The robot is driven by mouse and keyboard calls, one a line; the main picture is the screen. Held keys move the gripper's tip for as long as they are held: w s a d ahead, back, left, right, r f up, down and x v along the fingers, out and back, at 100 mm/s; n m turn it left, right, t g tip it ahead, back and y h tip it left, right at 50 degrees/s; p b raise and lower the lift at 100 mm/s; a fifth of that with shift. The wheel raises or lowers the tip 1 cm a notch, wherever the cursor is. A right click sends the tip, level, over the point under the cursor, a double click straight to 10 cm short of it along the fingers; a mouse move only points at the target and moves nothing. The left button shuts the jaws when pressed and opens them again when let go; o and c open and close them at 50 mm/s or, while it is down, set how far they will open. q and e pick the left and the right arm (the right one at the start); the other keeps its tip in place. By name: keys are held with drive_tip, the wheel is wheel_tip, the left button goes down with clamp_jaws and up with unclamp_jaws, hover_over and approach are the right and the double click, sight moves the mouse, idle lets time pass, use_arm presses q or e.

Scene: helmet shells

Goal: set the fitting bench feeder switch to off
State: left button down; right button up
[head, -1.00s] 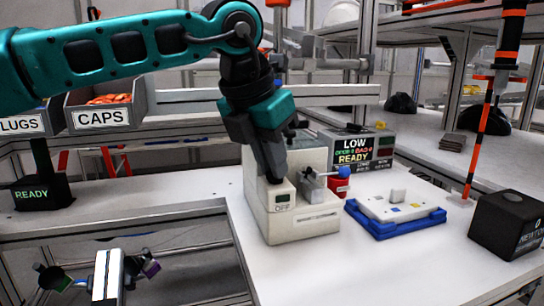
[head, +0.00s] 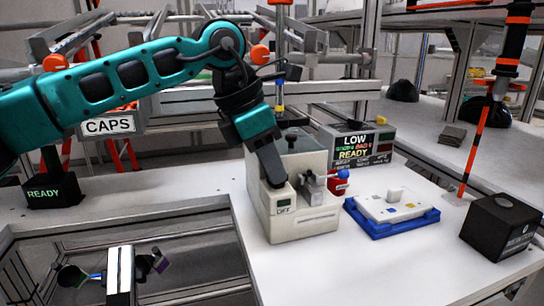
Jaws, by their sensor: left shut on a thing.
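The bench feeder (head: 305,225) is a cream box on the white bench near the middle of the head view.
Behind stands a "LOW / READY" display (head: 357,146). A "CAPS" bin (head: 108,126) is at left. The bench front is clear.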

drive_tip(key=shift+s+f, duration=0.15)
drive_tip(key=shift+a, duration=0.1)
use_arm(q)
drive_tip(key=c, duration=1.5)
unclamp_jaws()
drive_tip(key=shift+o, duration=0.2)
use_arm(e)
drive_tip(key=shift+w+a+r, duration=0.1)
drive_tip(key=shift+w+r, duration=0.1)
drive_tip(key=shift+r, duration=0.05)
use_arm(q)
drive_tip(key=shift+r, duration=0.1)
drive_tip(key=p+v, duration=0.1)
drive_tip(key=v, duration=1.1)
drive_tip(key=shift+a+r, duration=0.25)
drive_tip(key=shift+r, duration=0.1)
use_arm(e)
drive_tip(key=shift+s+d+r, duration=0.1)
drive_tip(key=shift+s+d, duration=0.15)
drive_tip(key=shift+d, duration=0.05)
